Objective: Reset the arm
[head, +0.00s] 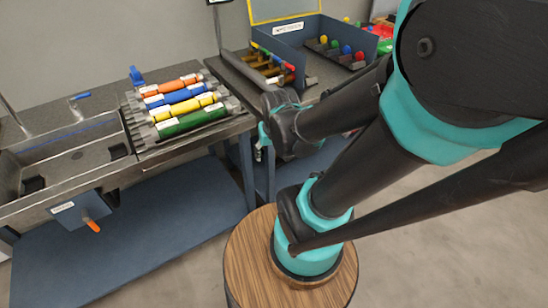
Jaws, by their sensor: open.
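My arm, black and teal, fills the right side of the head view. It rises from its mount at the lower middle and runs out past the top and right edges. One dark link reaches back left and ends in a dark joint near the centre, in front of the right-hand bench. No fingertips of my gripper can be made out. No held thing shows.
A rack on the left bench (20,207) holds an orange tube (170,86), a blue tube (178,96), a yellow tube (187,107) and a green tube (192,122). An open blue-grey case (290,40) with coloured-ended parts stands on the right bench. Floor is clear at lower right.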

